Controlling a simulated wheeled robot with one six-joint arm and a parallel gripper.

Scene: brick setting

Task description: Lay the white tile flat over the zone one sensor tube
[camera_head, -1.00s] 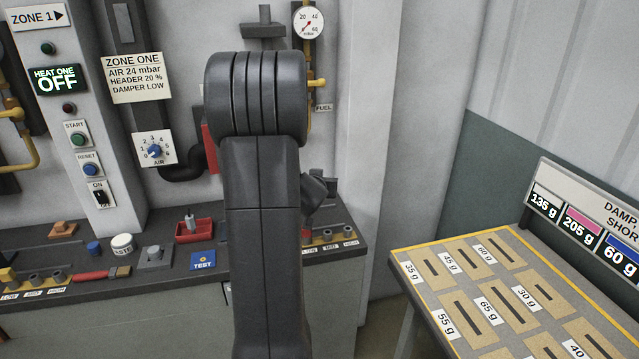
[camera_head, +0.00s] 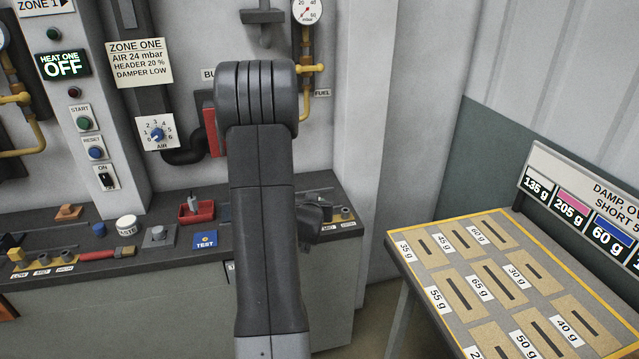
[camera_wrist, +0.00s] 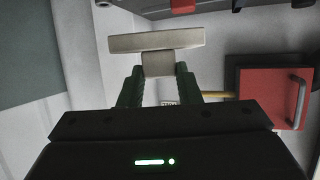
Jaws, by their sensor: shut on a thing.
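My gripper (camera_wrist: 159,72) shows in the wrist view with its two green fingers shut on the stem of an off-white tile. The white tile (camera_wrist: 155,42) is seen edge-on as a flat bar beyond the fingertips, with the short block-like stem (camera_wrist: 158,62) between the fingers. In the head view my own arm hides the fingers and the tile. I cannot make out the zone one sensor tube for certain in either view.
A red box with a grey handle (camera_wrist: 268,98) is at the right of the wrist view. The bench holds a red tray (camera_head: 197,211), a white round pot (camera_head: 127,226) and a blue TEST plate (camera_head: 204,240). A slotted board (camera_head: 447,262) stands right.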

